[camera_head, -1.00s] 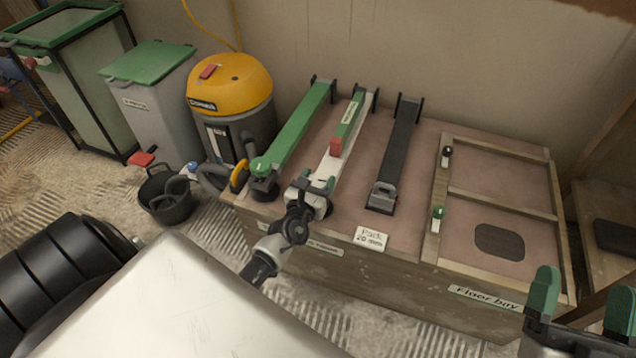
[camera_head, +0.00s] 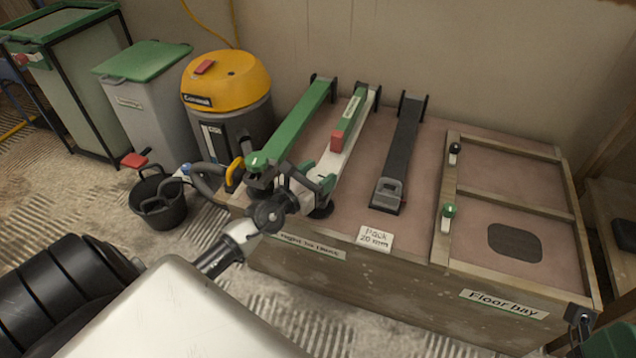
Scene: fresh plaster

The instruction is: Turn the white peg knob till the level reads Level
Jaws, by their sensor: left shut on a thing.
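A long white beam (camera_head: 335,160) lies on the bench between a green beam (camera_head: 300,121) and a dark grey beam (camera_head: 406,128). A green labelled strip (camera_head: 350,112) and a red block (camera_head: 337,141) sit on the white beam; the label is too small to read. My left gripper (camera_head: 316,178) is at the white beam's near end, shut on the white peg knob, which its fingers and wrist hide. No level reading can be made out.
A green knob (camera_head: 258,160) tops the green beam's near end, close beside my left gripper. A "Pack 20 mm" card (camera_head: 375,239) lies at the bench front. A framed floor bay (camera_head: 505,240) is at right. A yellow vacuum (camera_head: 228,85) and black bucket (camera_head: 158,200) stand left.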

